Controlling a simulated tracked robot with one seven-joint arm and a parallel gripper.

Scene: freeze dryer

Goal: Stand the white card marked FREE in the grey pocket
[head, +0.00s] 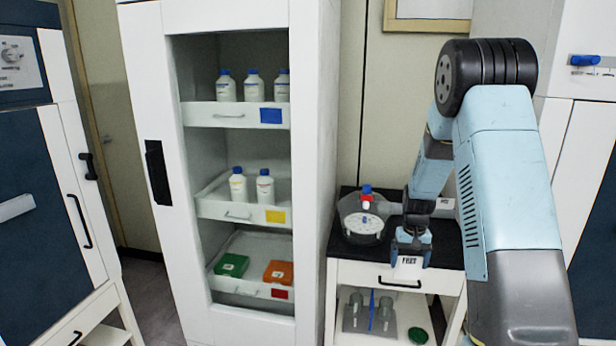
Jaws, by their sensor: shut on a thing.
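My gripper (411,248) points down over the front of the small black-topped bench and is shut on the white card (408,262). The card shows dark lettering that looks like FREE, and it faces the camera at the lower end of the fingers. It appears roughly upright. I cannot tell how far it is from the bench front. I cannot make out the grey pocket; my gripper and arm hide part of the bench top. A small white piece (445,203) shows behind my arm, too small to identify.
A round clear vessel (363,224) with a red and blue valve (366,194) stands left of my gripper on the bench top (343,247). Below is a drawer with a black handle (399,284) and a shelf. A tall open cabinet (227,180) with bottles stands left.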

